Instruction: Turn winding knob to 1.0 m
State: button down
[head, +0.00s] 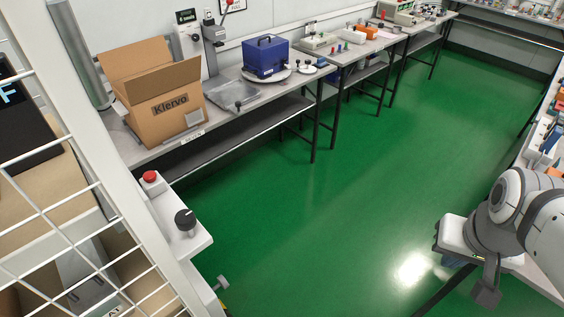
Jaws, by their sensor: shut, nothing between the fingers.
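No scale or 1.0 m mark can be read in the head view. A black round knob (185,220) with a light mark on top sits on a white ledge at the lower left; I cannot tell if it is the winding knob. A smaller grey knob (222,282) sticks out below it. My gripper (441,240) is at the right, at the end of my white and grey arm, far from both knobs. It is shut and holds nothing; its fingertips are small and hard to make out.
A red button (151,178) sits behind the black knob. Along the wall, a bench (150,152) bears an open cardboard box (165,105) and a blue device (266,56). A white wire grid (60,150) stands at the left. The green floor (300,220) between is clear.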

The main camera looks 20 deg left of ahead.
aim_at(223, 283)
jog(key=i, duration=0.95)
jog(key=u, duration=3.05)
jog(key=k, duration=0.85)
jog(key=u, duration=0.05)
jog(key=i, duration=0.85)
jog(key=u, duration=0.1)
